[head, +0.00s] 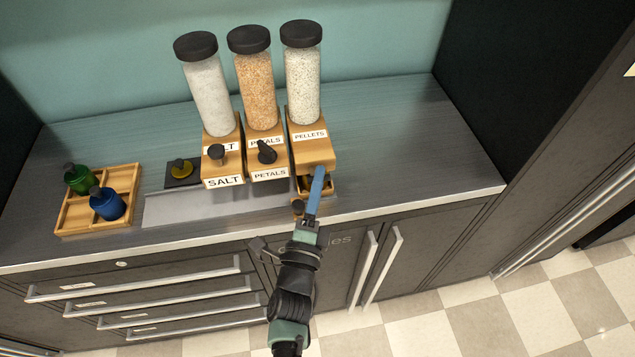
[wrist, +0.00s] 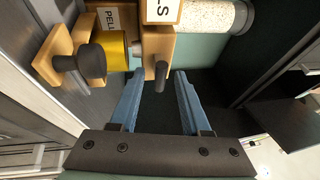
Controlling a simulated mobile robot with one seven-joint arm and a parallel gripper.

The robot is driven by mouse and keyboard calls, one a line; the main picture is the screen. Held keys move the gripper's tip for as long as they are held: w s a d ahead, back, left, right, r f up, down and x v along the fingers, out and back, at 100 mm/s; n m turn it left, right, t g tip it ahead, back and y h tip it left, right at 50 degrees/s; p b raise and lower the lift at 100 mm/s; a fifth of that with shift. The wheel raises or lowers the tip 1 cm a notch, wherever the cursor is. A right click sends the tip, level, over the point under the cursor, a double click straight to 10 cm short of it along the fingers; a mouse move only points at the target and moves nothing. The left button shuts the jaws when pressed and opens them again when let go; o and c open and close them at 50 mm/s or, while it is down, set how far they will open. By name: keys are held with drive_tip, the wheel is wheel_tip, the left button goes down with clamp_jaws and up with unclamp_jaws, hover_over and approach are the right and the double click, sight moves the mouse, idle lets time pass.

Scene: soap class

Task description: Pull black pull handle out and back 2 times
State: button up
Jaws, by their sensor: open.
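Three wooden dispensers with clear jars stand in a row on the counter; the right one is labelled PELLETS (head: 310,134). In the wrist view a black pull handle (wrist: 161,74) sticks out of the pellets dispenser's wooden front (wrist: 158,44). My gripper (head: 318,176) is open in front of this dispenser, its blue fingers hiding the handle in the head view. In the wrist view my gripper (wrist: 158,82) has one finger on each side of the handle, with gaps; contact is not visible. A lower wooden part with a round black knob (wrist: 80,65) shows at left.
The salt (head: 216,152) and petals (head: 267,152) dispensers have black handles and stand just left. A wooden tray (head: 72,216) with green and blue bottles is at far left. Drawers with long metal handles (head: 140,277) line the front below. Counter right of the pellets dispenser is clear.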

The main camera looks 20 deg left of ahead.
clamp_jaws()
idle(1.4)
